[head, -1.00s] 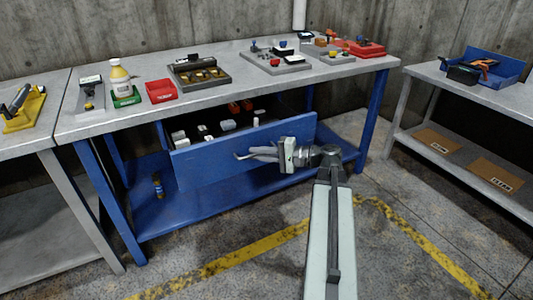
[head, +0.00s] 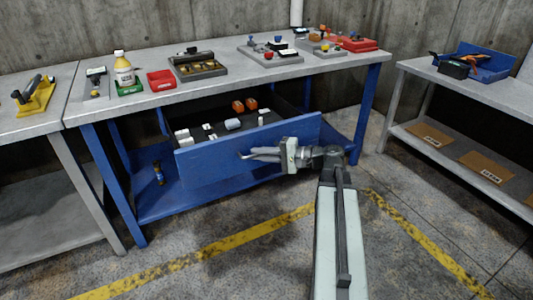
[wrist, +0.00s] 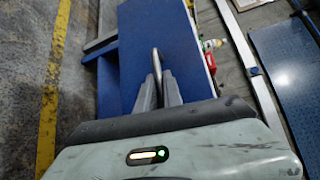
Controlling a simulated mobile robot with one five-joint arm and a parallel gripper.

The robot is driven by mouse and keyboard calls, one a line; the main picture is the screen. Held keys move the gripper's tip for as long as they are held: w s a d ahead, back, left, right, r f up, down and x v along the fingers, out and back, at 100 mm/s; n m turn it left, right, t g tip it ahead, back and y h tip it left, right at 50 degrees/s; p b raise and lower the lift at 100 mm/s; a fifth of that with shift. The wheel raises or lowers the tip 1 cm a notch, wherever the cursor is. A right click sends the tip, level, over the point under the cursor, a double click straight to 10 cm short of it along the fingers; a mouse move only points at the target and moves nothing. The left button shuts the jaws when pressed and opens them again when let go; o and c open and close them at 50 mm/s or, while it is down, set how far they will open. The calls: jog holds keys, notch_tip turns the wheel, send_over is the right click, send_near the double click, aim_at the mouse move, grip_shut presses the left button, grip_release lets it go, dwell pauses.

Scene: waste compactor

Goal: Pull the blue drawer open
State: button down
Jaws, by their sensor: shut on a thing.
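The blue drawer (head: 215,165) hangs under the grey workbench top and stands open, with its inside showing behind the front panel. White and orange items lie in it. My gripper (head: 246,156) is at the middle of the drawer front and shut on its handle. In the wrist view my gripper's fingers (wrist: 160,82) close together around the thin handle (wrist: 156,58) against the blue drawer front (wrist: 140,35). Most of the handle is hidden by the fingers.
The workbench top (head: 215,92) carries a bottle (head: 124,72), a red bin (head: 160,80) and several trays. A blue lower shelf (head: 150,200) is below. A second table (head: 490,90) stands at right. The floor in front is clear, with yellow lines (head: 240,240).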

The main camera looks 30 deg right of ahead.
jog(key=shift+s+a, duration=0.1)
jog(key=shift+a, duration=0.05)
jog(key=c, duration=1.8)
grip_release()
jog(key=shift+o, duration=0.2)
jog(key=p+v, duration=0.1)
jog(key=v, duration=0.7)
